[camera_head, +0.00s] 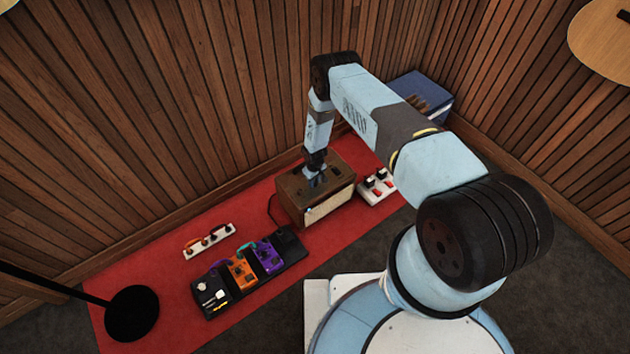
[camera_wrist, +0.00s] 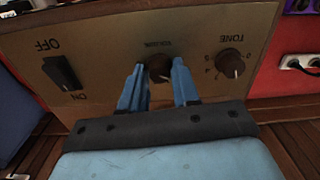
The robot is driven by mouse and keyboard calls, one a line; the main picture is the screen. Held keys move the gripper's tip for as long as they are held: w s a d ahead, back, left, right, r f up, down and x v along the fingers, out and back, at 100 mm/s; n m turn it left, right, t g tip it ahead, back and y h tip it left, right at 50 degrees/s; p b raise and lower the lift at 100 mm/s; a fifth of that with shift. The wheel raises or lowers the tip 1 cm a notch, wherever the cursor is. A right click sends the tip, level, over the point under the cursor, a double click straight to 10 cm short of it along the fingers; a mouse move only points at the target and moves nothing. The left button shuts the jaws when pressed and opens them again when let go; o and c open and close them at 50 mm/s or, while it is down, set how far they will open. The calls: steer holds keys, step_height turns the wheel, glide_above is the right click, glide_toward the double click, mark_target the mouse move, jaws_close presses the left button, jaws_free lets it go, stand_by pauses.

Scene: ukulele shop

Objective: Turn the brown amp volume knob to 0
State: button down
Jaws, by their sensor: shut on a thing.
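The brown amp (camera_head: 292,202) stands on a red rug, with its wood body and pale front grille facing the viewer. My gripper (camera_head: 315,181) reaches down onto the amp's top. In the wrist view, the amp's brass-coloured panel (camera_wrist: 100,50) appears upside down. The dark volume knob (camera_wrist: 159,68) sits in the middle, between the two blue fingers of my gripper (camera_wrist: 158,78), which is shut on it. The fingers hide part of the knob and its scale, and I cannot read its setting. The tone knob (camera_wrist: 230,64) is to the right, and the on/off switch (camera_wrist: 62,72) to the left.
A pedalboard (camera_head: 292,243) with several coloured pedals lies left of the amp, and a white power strip (camera_head: 208,241) behind it. White-and-red boxes (camera_head: 375,188) stand right of the amp, near a blue crate (camera_head: 425,88). Wood-slat walls close off the back.

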steer(key=shift+w+d+n, duration=0.1)
steer(key=shift+d+n, duration=0.05)
steer(key=shift+n, duration=0.9)
steer(key=shift+w+d+n, duration=0.1)
steer(key=shift+n, duration=2.75)
steer(key=shift+w+d, duration=0.1)
steer(key=c, duration=1.2)
jaws_free()
steer(key=o, duration=0.4)
steer(key=shift+a, duration=0.2)
steer(key=shift+c, duration=0.2)
steer(key=shift+s+r, duration=0.1)
steer(key=shift+s, duration=0.1)
step_height(320, 180, up, 14)
steer(key=shift+f, duration=0.25)
